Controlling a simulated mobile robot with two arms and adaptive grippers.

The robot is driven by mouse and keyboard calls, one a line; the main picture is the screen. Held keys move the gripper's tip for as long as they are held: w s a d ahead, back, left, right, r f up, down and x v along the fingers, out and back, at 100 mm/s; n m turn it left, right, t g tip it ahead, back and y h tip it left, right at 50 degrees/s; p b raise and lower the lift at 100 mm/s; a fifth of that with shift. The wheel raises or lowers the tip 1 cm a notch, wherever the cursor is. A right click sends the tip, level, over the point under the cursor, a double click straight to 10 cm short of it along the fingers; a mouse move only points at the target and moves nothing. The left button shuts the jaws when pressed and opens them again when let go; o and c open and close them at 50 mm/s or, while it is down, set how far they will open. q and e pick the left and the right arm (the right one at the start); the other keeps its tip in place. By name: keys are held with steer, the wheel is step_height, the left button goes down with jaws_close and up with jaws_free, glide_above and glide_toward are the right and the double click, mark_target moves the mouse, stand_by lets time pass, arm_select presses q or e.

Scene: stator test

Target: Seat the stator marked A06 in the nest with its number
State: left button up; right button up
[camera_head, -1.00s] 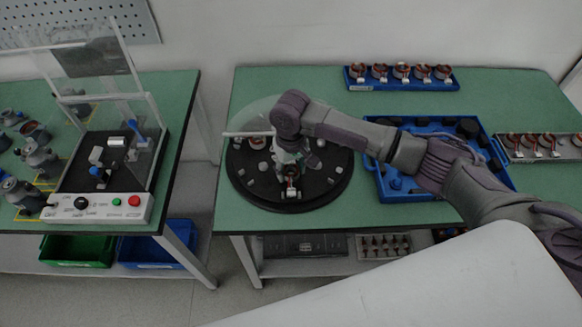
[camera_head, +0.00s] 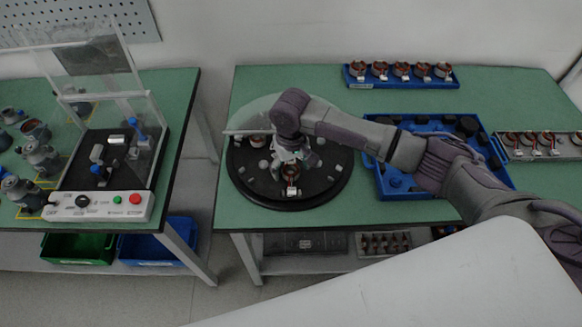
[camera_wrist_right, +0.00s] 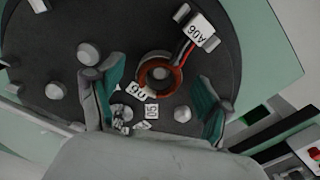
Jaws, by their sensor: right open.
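The stator marked A06 has a copper-coloured ring (camera_wrist_right: 160,75) and red and dark leads to a white connector tag (camera_wrist_right: 198,31) reading A06. It sits on the black round turntable (camera_head: 322,192), near its front edge, and also shows in the head view (camera_head: 291,172). A label beside it, partly covered, seems to read 06 (camera_wrist_right: 136,91). Whether the stator is fully down in its nest cannot be told. My right gripper (camera_wrist_right: 159,82) is open above the turntable, its fingers on either side of the stator, apart from it; it also shows in the head view (camera_head: 294,158). My left gripper is not visible.
Grey pegs stand around the turntable, with a clear curved cover behind. A blue tray (camera_head: 421,190) lies to the right under my forearm. A blue rack of stators (camera_head: 360,87) stands at the back; another rack (camera_head: 510,156) is at far right. A test station (camera_head: 98,207) is on the left table.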

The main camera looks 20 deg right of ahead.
step_height(320, 180, up, 12)
steer(key=shift+f, duration=0.2)
steer(key=shift+o, duration=0.3)
steer(key=shift+f, duration=0.1)
stand_by(0.9)
